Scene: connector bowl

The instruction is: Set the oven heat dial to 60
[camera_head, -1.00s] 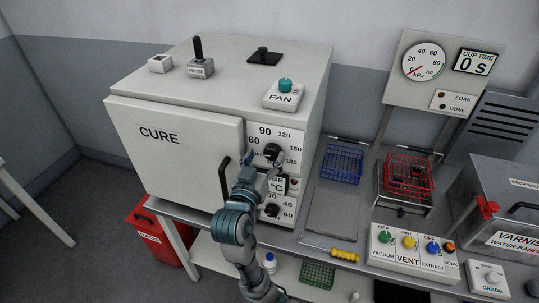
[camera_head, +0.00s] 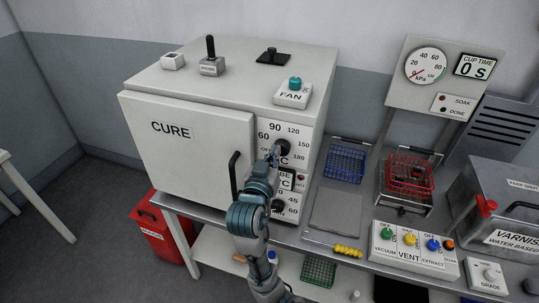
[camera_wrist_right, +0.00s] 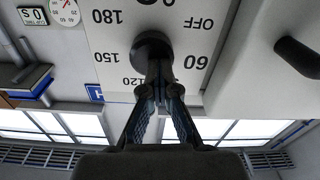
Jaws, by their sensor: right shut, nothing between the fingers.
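The oven's heat dial (camera_head: 282,146) is a black round knob on the white front panel, with numbers from 60 to 180 and OFF around it. The dial also shows in the right wrist view (camera_wrist_right: 152,48), where the picture is upside down. Its pointer cannot be made out. My right gripper (camera_head: 274,154) is shut and empty, with its fingertips right at the dial. In the wrist view its fingertips (camera_wrist_right: 158,84) overlap the dial's edge near 120; whether they touch it cannot be told. My left gripper is out of view.
The CURE door (camera_head: 185,150) is shut, and its black handle (camera_head: 234,175) stands out just left of my right arm. A display and a lower dial (camera_head: 279,205) sit beneath the heat dial. A blue basket (camera_head: 345,163) stands on the bench to the right.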

